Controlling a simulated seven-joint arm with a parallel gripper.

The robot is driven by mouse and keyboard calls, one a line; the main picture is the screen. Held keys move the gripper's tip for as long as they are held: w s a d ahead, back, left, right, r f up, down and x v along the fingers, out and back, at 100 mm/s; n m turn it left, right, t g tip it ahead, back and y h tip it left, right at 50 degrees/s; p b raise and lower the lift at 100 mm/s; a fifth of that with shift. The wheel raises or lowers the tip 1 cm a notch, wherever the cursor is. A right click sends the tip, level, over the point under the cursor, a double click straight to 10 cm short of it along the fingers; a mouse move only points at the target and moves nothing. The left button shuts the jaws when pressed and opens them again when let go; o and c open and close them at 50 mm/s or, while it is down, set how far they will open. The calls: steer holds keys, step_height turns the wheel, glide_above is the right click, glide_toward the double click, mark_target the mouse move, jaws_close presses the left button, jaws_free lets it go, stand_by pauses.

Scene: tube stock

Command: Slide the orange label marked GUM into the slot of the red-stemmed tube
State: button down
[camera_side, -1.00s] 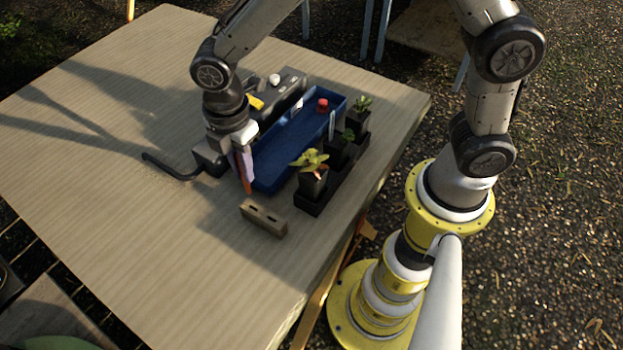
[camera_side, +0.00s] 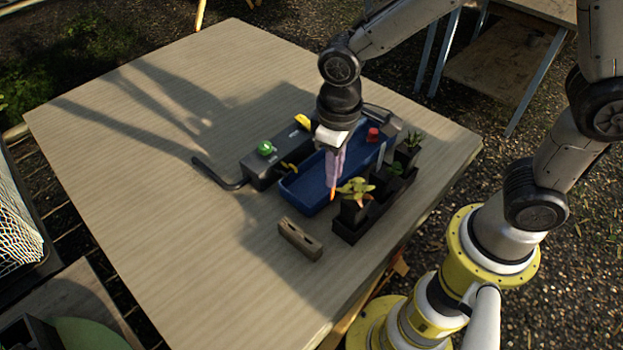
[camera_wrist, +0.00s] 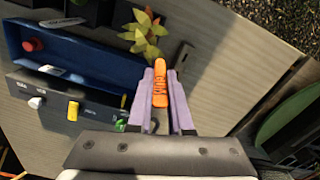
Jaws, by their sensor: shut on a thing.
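My gripper (camera_side: 335,172) has lilac fingers shut on the orange label (camera_wrist: 160,88), which points downward in the side view (camera_side: 333,195). Markings show on the label in the wrist view, too small to read surely. The gripper is above the near part of the blue tray, close to the front plant. That plant (camera_side: 354,188) has yellow-green leaves, reddish in the wrist view (camera_wrist: 144,34), and stands in a black tube (camera_side: 351,213) at the front of a black rack (camera_side: 345,235). Greener plants (camera_side: 387,171) stand behind it. Stem colours and the slot are not clear.
The blue tray (camera_side: 310,205) lies left of the rack and holds a red object (camera_side: 373,135). A grey box with a green knob (camera_side: 265,148) and yellow parts stands left of it. A wooden block with holes (camera_side: 299,240) lies in front. The table's left half is clear.

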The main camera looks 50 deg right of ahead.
mark_target(355, 204)
steer(key=shift+s+d+r+m, duration=0.1)
steer(key=shift+s+d+m, duration=0.15)
steer(key=shift+d+m, duration=0.35)
steer(key=shift+s+d+r+m, duration=0.1)
steer(key=shift+s+d+m, duration=0.25)
steer(key=shift+d, duration=0.35)
steer(key=shift+s+d+r+m, duration=0.1)
steer(key=shift+s+d+m, duration=0.05)
steer(key=shift+d+m, duration=0.45)
steer(key=shift+f, duration=0.3)
steer(key=shift+f, duration=2.6)
steer(key=shift+f, duration=0.3)
steer(key=c, duration=0.8)
jaws_free()
steer(key=shift+o, duration=0.2)
steer(key=shift+r, duration=0.1)
